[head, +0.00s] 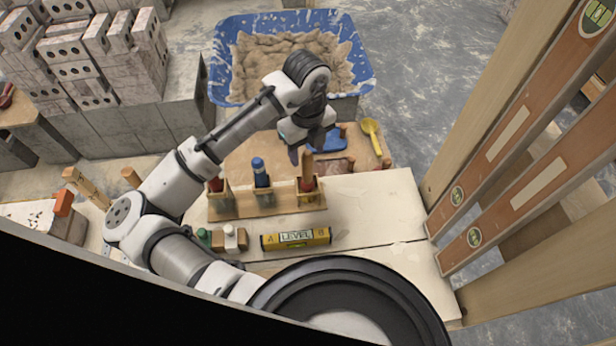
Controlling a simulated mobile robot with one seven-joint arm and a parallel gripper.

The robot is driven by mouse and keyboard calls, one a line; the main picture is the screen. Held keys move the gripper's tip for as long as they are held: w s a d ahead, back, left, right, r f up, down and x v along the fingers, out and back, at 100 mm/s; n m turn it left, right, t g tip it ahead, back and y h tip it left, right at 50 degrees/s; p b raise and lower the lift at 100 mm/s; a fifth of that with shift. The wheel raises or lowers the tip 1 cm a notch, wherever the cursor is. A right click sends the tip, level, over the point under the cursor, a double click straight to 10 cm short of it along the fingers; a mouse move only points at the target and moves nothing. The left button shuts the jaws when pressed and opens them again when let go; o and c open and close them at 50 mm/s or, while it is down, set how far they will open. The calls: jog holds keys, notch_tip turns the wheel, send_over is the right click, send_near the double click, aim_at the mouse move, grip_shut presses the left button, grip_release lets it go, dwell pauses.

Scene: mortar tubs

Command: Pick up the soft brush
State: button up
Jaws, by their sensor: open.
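My gripper (307,150) is open, pointing down over the brown board behind the wooden rack (270,205). No item is clearly recognisable as a soft brush from this view. A blue object (330,141) lies on the board just right of the gripper, partly hidden by it. A reddish-brown flat piece (335,167) lies in front of it. The rack holds upright tools: a blue-handled one (260,172) in the middle and red-and-wood-handled ones (307,172) at its ends. My arm partly covers the left one.
A yellow scoop-like tool (371,136) lies on the board's right. A blue tub (222,65) of mortar stands behind. Stacked bricks (80,55) stand left; wooden posts (500,110) stand right.

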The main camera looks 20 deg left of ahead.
jog(key=shift+w+f+p, duration=0.15)
jog(key=shift+f+p, duration=0.9)
jog(key=shift+f, duration=2.45)
jog(key=c, duration=1.1)
jog(key=shift+o, duration=0.2)
jog(key=shift+r, duration=0.1)
notch_tip(320, 180, up, 20)
jog(key=b, duration=0.2)
jog(key=o, duration=0.3)
grip_shut()
